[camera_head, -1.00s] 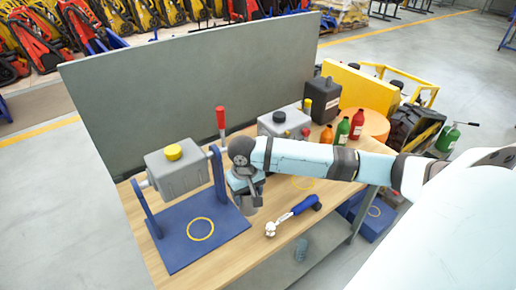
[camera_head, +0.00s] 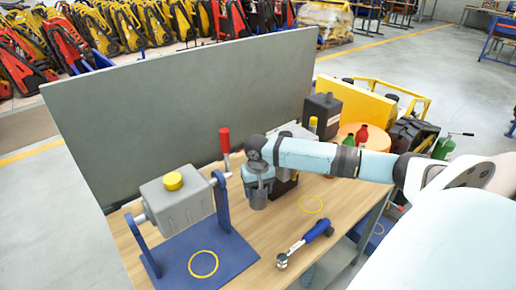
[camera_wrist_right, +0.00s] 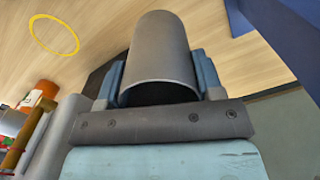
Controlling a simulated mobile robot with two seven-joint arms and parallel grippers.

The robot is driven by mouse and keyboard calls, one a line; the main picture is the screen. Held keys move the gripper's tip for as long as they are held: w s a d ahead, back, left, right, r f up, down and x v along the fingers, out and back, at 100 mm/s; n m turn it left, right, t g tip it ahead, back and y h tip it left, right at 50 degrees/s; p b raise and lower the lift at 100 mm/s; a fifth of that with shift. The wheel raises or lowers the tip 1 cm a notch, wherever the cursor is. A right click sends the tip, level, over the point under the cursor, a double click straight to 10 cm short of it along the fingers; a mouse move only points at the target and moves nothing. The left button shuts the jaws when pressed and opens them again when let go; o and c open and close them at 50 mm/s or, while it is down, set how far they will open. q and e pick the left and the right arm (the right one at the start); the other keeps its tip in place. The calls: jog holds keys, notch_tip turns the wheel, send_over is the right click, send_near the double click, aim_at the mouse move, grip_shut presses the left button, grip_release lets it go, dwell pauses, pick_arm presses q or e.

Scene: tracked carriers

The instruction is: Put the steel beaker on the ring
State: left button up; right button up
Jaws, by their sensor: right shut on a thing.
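The steel beaker (camera_head: 257,197) is a grey cylinder, hanging from my right gripper (camera_head: 258,182). In the right wrist view the beaker (camera_wrist_right: 162,50) sits between the two blue-grey fingers of the gripper (camera_wrist_right: 160,82), which are shut on its sides. It appears held above the wooden table (camera_head: 262,240). One thin yellow ring (camera_head: 311,203) lies on bare wood to the right of the beaker; it also shows in the wrist view (camera_wrist_right: 53,34). Another yellow ring (camera_head: 203,264) is on the blue base plate at the left. My left gripper is out of view.
A grey tank with yellow cap (camera_head: 180,200) hangs in the blue stand, beside a red-handled lever (camera_head: 224,145). A blue-handled tool (camera_head: 304,243) lies near the front edge. A dark canister (camera_head: 322,112) and bottles stand at the back right. A grey panel (camera_head: 185,110) closes the rear.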

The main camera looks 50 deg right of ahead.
aim_at(258, 205)
notch_tip(258, 205, down, 8)
jog(key=shift+r, duration=0.15)
dwell(0.3)
jog(key=o, duration=1)
jog(key=shift+c, duration=0.2)
